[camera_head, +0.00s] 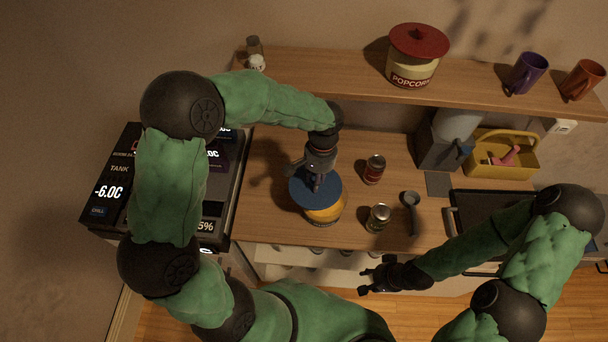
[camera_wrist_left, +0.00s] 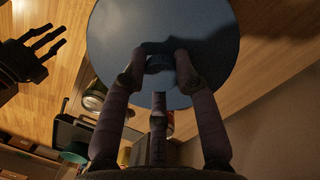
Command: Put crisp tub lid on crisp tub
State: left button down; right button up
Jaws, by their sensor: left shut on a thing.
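The blue round crisp tub lid (camera_head: 314,194) is in my left gripper (camera_head: 316,180), which is shut on it from above. In the left wrist view the lid (camera_wrist_left: 212,30) fills the upper middle, with the left gripper's fingers (camera_wrist_left: 160,58) around its knob. The yellow-orange crisp tub (camera_head: 327,213) stands on the counter directly below the lid, partly hidden by it. I cannot tell whether lid and tub touch. My right gripper (camera_head: 369,277) is open and empty in front of the counter edge; it also shows in the left wrist view (camera_wrist_left: 50,40).
Two cans, one red (camera_head: 374,170) and one greenish (camera_head: 378,217), stand right of the tub. A dark ladle-like utensil (camera_head: 410,208) lies beyond them. A popcorn tub (camera_head: 413,65) and mugs (camera_head: 526,73) stand on the raised shelf. A yellow caddy (camera_head: 502,155) is at right.

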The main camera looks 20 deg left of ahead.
aim_at(327, 182)
pick_arm(q)
jog(key=w+d+r+p, duration=0.1)
jog(key=d+p, duration=0.1)
jog(key=p, duration=0.1)
jog(key=shift+w+r, duration=0.1)
jog(key=shift+w, duration=0.1)
jog(key=shift+w+d, duration=0.15)
jog(key=shift+d, duration=0.1)
pick_arm(e)
notch_tip(327, 182, up, 5)
jog(key=shift+f, duration=0.15)
pick_arm(q)
jog(key=shift+f+b, duration=1.5)
jog(key=shift+f, duration=1.3)
jog(key=shift+f+b, duration=0.55)
jog(key=shift+f, duration=0.1)
pick_arm(e)
jog(key=shift+f, duration=2.3)
pick_arm(q)
jog(key=shift+f+b, duration=0.25)
jog(key=shift+b, duration=0.1)
pick_arm(e)
jog(key=shift+f, duration=0.35)
pick_arm(q)
jog(key=shift+f, duration=0.25)
pick_arm(e)
jog(key=shift+f, duration=0.25)
pick_arm(q)
jog(key=c, duration=0.9)
grip_release()
